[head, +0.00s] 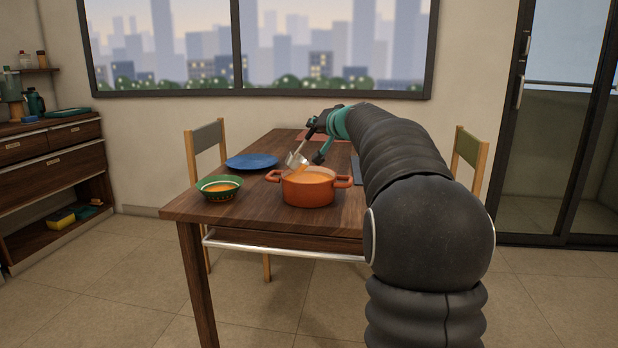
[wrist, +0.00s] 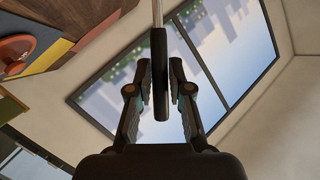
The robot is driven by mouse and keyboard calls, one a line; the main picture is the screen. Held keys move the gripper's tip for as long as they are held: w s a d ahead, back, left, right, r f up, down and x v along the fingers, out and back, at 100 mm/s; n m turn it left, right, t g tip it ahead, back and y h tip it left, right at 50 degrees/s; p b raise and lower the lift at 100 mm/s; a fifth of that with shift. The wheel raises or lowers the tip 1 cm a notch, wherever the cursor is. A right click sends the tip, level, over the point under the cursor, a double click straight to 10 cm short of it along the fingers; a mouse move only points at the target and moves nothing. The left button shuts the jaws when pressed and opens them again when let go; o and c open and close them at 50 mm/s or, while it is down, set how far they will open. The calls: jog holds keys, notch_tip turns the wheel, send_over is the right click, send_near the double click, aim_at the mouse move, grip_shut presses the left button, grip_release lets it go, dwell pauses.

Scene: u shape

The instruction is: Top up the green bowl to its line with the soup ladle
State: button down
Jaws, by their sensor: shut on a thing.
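My gripper (head: 323,135) is above and behind the pot, shut on the soup ladle (head: 297,158). The ladle's metal cup is tilted just over the pot, with an orange streak under it; I cannot tell whether soup is running off. In the wrist view the dark ladle handle (wrist: 160,90) stands between the fingers of my gripper (wrist: 160,72).
A blue plate (head: 252,161) lies behind the bowl on the wooden table (head: 255,216). A reddish mat (head: 312,135) lies at the far end. Chairs stand at the left (head: 207,140) and right (head: 468,150). A wooden shelf unit (head: 50,165) is at far left.

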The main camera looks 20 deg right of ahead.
jog(key=shift+s+d, duration=0.1)
jog(key=shift+d, duration=0.05)
jog(key=shift+s+d+f+b, duration=0.1)
jog(key=shift+s+d+b, duration=0.05)
jog(key=shift+d+b, duration=0.3)
jog(key=shift+s+d+f+m+t+b, duration=0.1)
jog(key=shift+s+d+m+t+b, duration=0.15)
jog(key=shift+d+m+b, duration=0.2)
jog(key=shift+s+d+f+m+t+b, duration=0.1)
jog(key=shift+s+d+m+t+b, duration=0.15)
jog(key=shift+d+m+b, duration=0.15)
jog(key=shift+s+d+f+m+t+y+b, duration=0.15)
jog(key=shift+s+d+f+m+t+b, duration=0.05)
jog(key=shift+d+m+b, duration=0.2)
jog(key=shift+s+d+f+m+t+y+b, duration=0.15)
jog(key=shift+d+f+m+t+b, duration=0.15)
jog(key=shift+b, duration=0.2)
jog(key=shift+s+d+f+m+t+b, duration=0.4)
jog(key=shift+d+f+m+b, duration=0.15)
jog(key=shift+d+m+b, duration=0.15)
jog(key=shift+s+d+f+m+t+b, duration=0.25)
jog(key=shift+d+f+m+t+b, duration=0.2)
jog(key=shift+d+m+b, duration=0.25)
dwell(2.7)
jog(key=shift+s+d+f+m+t+b, duration=0.15)
jog(key=shift+f+m+b, duration=0.25)
jog(key=shift+b, duration=0.6)
jog(key=shift+w+a+f+m+t+b, duration=0.1)
jog(key=shift+f+m+b, duration=0.2)
jog(key=shift+b, duration=0.65)
